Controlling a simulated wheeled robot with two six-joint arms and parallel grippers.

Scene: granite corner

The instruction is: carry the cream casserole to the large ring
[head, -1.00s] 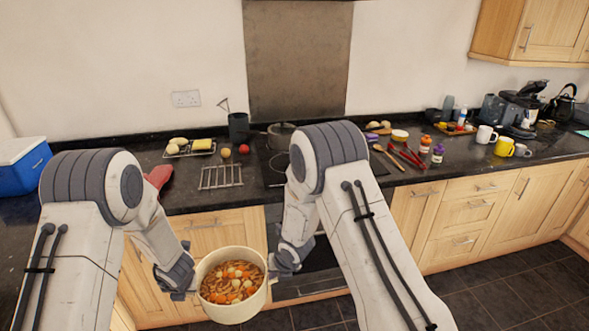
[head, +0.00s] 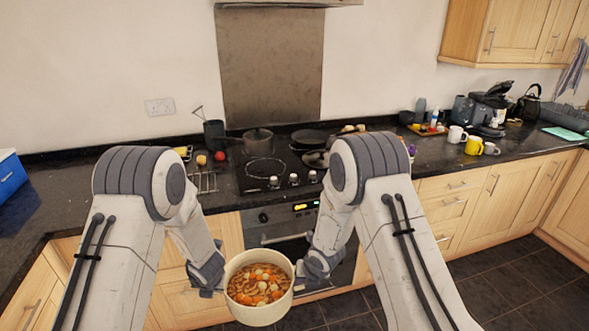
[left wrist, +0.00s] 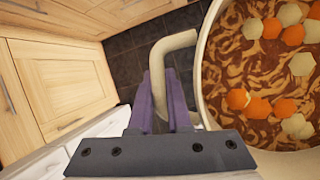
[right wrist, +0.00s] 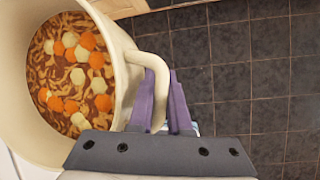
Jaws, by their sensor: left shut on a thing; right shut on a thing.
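The cream casserole (head: 258,314), full of stew with orange and pale chunks, hangs level in front of the counter between my two grippers. My left gripper (head: 214,288) is shut on its left loop handle; the left wrist view shows the purple fingers (left wrist: 165,100) around that handle beside the pot wall (left wrist: 206,75). My right gripper (head: 303,282) is shut on the opposite handle, also seen between the fingers (right wrist: 160,100) in the right wrist view. The large ring (head: 265,170) looks to be the bare pale circle at the front left of the black hob, beyond the casserole.
A saucepan (head: 257,141) stands behind the bare ring, and dark pans (head: 309,138) sit on the hob's right side. A wire rack (head: 204,183) lies left of the hob. The oven (head: 283,234) and its knobs are below the hob front.

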